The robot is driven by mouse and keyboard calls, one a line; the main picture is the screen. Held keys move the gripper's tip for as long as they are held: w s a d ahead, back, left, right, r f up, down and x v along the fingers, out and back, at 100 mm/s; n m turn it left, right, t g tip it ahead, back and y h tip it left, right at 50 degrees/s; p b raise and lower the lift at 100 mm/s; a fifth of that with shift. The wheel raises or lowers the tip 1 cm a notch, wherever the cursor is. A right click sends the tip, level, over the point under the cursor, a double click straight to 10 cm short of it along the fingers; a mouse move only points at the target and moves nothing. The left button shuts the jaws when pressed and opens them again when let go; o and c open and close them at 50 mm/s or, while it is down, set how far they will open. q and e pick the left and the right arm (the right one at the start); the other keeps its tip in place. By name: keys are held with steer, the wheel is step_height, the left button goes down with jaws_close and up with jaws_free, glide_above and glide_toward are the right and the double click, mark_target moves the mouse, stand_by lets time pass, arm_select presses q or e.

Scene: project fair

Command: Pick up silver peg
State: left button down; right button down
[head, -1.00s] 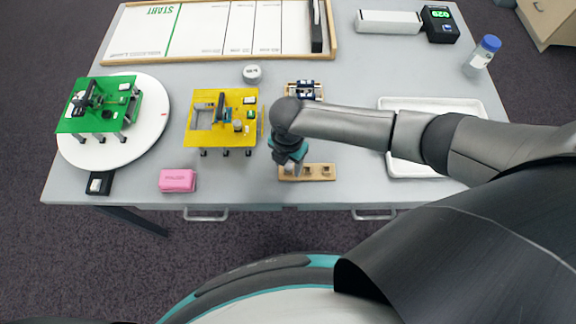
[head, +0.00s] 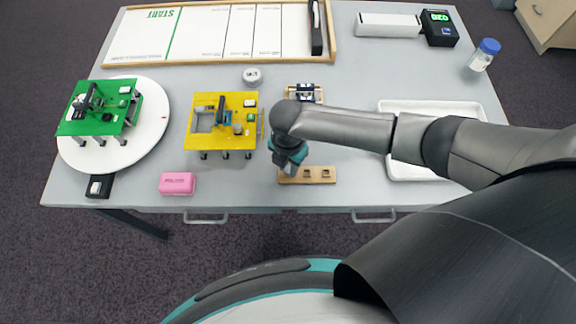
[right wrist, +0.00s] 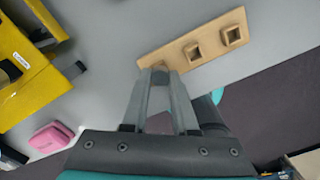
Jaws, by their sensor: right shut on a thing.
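A flat wooden holder (head: 318,176) lies near the front edge of the table, with square sockets along it. In the right wrist view the holder (right wrist: 214,45) shows two open, empty sockets. My right gripper (head: 291,172) points down at the holder's left end. In the right wrist view the right gripper's fingertips (right wrist: 162,71) are close together at that end, shut on the silver peg. The peg is almost wholly hidden between the fingers, so I cannot tell whether it still sits in its socket. My left gripper is not in view.
A yellow platform (head: 240,136) stands just left of my gripper, with a pink block (head: 177,183) in front. A green platform (head: 128,88) stands on a white round plate (head: 152,139). A white tray (head: 415,176) lies right, beneath my arm. A bottle (head: 483,56) stands back right.

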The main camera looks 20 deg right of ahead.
mark_target(288, 169)
step_height(288, 169, up, 20)
steer(key=p, duration=0.4)
steer(key=shift+f, duration=0.15)
stand_by(0.7)
